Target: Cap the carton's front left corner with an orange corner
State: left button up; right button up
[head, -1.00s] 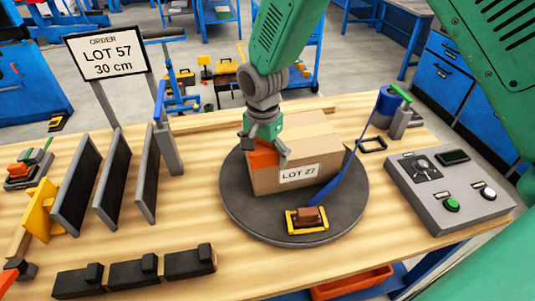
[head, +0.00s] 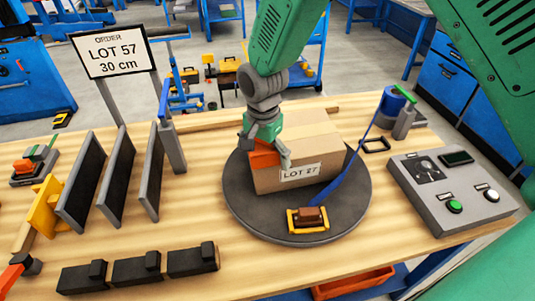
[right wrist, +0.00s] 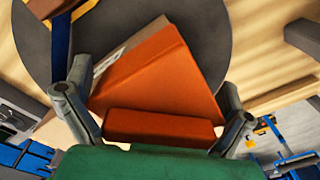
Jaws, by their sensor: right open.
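The carton (head: 325,148) stands on the dark round turntable (head: 350,208), its LOT 27 label facing front. An orange corner (head: 263,159) sits at the carton's front left upper corner; it also fills the middle of the right wrist view (right wrist: 160,75). My right gripper (head: 266,150) is right over this corner from above. In the right wrist view its fingers (right wrist: 157,118) are spread, one on each side of the orange piece. Whether they touch it, and whether the corner is fully seated, I cannot tell. My left gripper is not in view.
A strap runs from the blue reel (head: 388,105) across the turntable to a yellow-framed buckle (head: 308,219). Several dark upright panels (head: 115,180) and black blocks (head: 137,268) stand left. A control box (head: 450,190) stands right. More orange pieces (head: 22,165) lie far left.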

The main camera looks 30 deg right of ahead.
aim_at(261, 142)
jog(key=s+f, duration=0.2)
jog(key=shift+s+a+f+g, duration=0.35)
jog(key=shift+f+g, duration=0.05)
jog(key=w+r, duration=0.1)
jog(key=r, duration=0.3)
jog(key=w+r, duration=0.1)
jog(key=r, duration=0.1)
jog(key=shift+w+d+r, duration=0.1)
jog(key=shift+w, duration=0.25)
jog(key=r, duration=0.4)
jog(key=shift+s+t, duration=0.4)
jog(key=shift+r, duration=0.15)
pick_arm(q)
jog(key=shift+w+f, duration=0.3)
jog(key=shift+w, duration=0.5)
pick_arm(e)
jog(key=shift+w+d, duration=0.2)
jog(key=shift+w, duration=0.1)
jog(key=shift+s, duration=0.15)
